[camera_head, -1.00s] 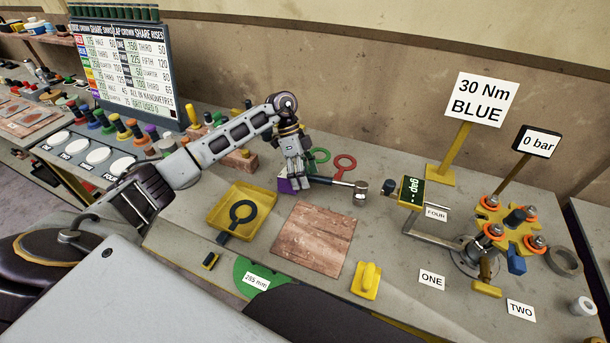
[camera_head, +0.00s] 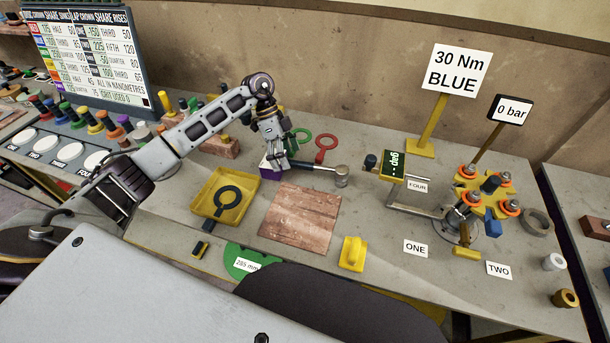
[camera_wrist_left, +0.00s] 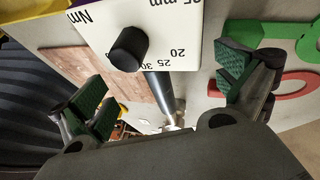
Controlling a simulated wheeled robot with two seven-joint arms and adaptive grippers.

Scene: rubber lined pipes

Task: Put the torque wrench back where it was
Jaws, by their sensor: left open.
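The torque wrench appears to be the tool with a dark shaft and round metal head (camera_head: 342,177) lying on the bench. Its other end meets a purple block (camera_head: 271,171) with a pale top, under my left gripper (camera_head: 274,156). In the left wrist view a white dial plate (camera_wrist_left: 175,22) marked Nm, with a black knob (camera_wrist_left: 128,49), lies beyond my left gripper (camera_wrist_left: 165,95). The grey shaft (camera_wrist_left: 160,92) runs from under the plate between the fingers. The fingers are spread and hold nothing. I cannot tell whether plate and shaft are one piece. My right gripper is out of view.
A yellow tray (camera_head: 204,207) with a black ring tool lies left of a brown board (camera_head: 322,210). Green and red rings (camera_head: 327,142) lie behind the wrench. A gap gauge (camera_head: 393,165) stands to its right. Bare bench shows around the ONE card (camera_head: 415,248).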

